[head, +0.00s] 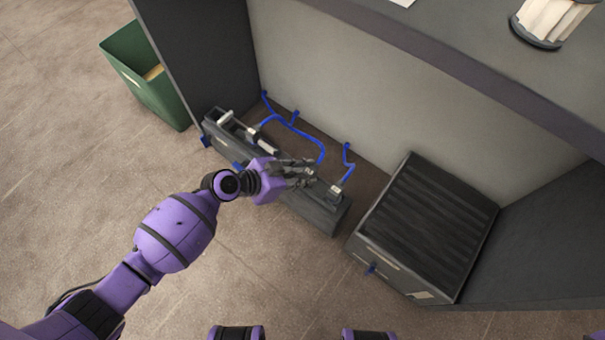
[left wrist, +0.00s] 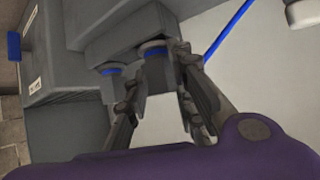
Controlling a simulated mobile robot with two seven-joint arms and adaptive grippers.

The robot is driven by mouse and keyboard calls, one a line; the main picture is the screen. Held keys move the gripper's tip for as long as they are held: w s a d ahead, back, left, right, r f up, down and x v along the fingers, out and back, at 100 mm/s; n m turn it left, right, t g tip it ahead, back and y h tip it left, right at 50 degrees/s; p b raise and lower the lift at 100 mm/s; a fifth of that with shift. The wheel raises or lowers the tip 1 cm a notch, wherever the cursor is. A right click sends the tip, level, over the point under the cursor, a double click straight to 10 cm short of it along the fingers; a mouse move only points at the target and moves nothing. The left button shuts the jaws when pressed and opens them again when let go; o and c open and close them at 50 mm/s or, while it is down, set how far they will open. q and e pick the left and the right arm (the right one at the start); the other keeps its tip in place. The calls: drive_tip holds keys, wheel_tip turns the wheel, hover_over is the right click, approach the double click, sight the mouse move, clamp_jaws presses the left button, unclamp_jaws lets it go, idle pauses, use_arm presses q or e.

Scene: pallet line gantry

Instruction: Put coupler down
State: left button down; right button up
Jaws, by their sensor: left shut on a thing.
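My left gripper (head: 300,172) is over the long grey manifold box (head: 322,212) on the floor of the bay. Its fingers (left wrist: 160,105) are shut on a grey, blue-banded part that looks like the coupler (left wrist: 154,62), at the grey block in the left wrist view. In the head view the fingers hide the held part. I cannot tell whether it rests on the block or hangs just above it. A blue hose (head: 312,140) runs to the gripper area. My right gripper is not in view.
A ribbed dark unit (head: 428,225) stands to the right of the manifold box. A second blue hose (head: 348,160) ends at a pale fitting (head: 336,192). A green bin (head: 145,75) stands at the upper left. A dark shelf (head: 440,55) overhangs the bay. The floor at left is clear.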

use_arm(q)
drive_tip(key=shift+w+r, duration=0.1)
drive_tip(key=shift+f, duration=0.2)
drive_tip(key=c, duration=1.5)
unclamp_jaws()
